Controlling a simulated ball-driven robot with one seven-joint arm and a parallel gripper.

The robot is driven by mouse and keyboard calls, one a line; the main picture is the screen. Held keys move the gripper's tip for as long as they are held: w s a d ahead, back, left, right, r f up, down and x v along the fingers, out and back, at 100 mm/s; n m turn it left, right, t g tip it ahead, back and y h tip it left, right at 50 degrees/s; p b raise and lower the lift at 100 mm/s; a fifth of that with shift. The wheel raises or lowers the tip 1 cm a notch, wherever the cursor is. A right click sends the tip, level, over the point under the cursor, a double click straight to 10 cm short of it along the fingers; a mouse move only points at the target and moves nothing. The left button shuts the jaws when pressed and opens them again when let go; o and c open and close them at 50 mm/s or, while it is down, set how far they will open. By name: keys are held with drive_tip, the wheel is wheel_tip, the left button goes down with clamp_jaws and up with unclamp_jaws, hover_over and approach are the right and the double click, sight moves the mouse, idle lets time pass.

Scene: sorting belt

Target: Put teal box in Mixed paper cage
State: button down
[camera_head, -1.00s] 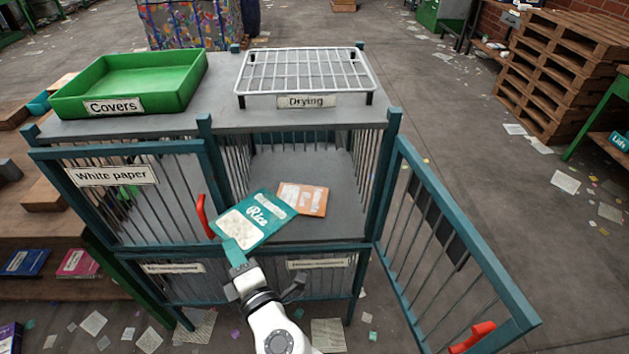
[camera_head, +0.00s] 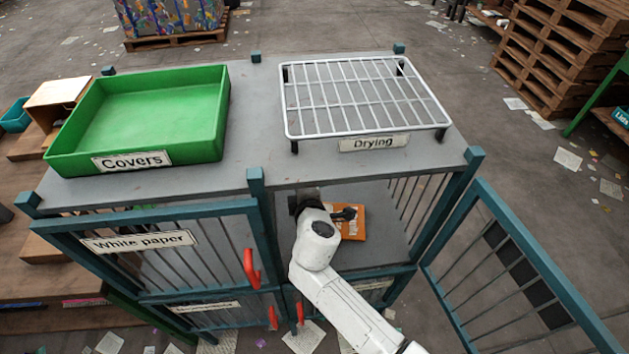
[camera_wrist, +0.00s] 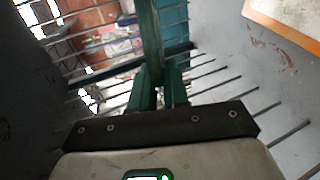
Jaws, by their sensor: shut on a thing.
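The open cage (camera_head: 405,225) is the upper right compartment under the drying rack; I can read no Mixed paper label. My gripper is inside this compartment, and the table top hides its fingers in the head view. In the wrist view, my gripper (camera_wrist: 158,78) has its two teal fingers close together. A dark teal strip (camera_wrist: 150,35) rises between them, seemingly the teal box seen edge-on; the head view hides the box. An orange box (camera_head: 353,222) lies on the compartment floor beside my wrist, and its edge shows in the wrist view (camera_wrist: 283,27).
The barred door (camera_head: 515,270) stands swung open to the right. The White paper door (camera_head: 150,243) is shut at left. A green Covers tray (camera_head: 150,120) and the white Drying rack (camera_head: 365,97) stand on top, close above my arm.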

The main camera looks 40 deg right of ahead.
drive_tip(key=shift+g, duration=0.3)
drive_tip(key=f+b, duration=0.6)
drive_tip(key=w+f+b, duration=0.1)
drive_tip(key=f+b, duration=0.2)
drive_tip(key=f, duration=0.1)
drive_tip(key=shift+d, duration=0.3)
drive_tip(key=c, duration=1.3)
unclamp_jaws()
drive_tip(key=shift+p+v, duration=1.25)
drive_tip(key=shift+v, duration=2.7)
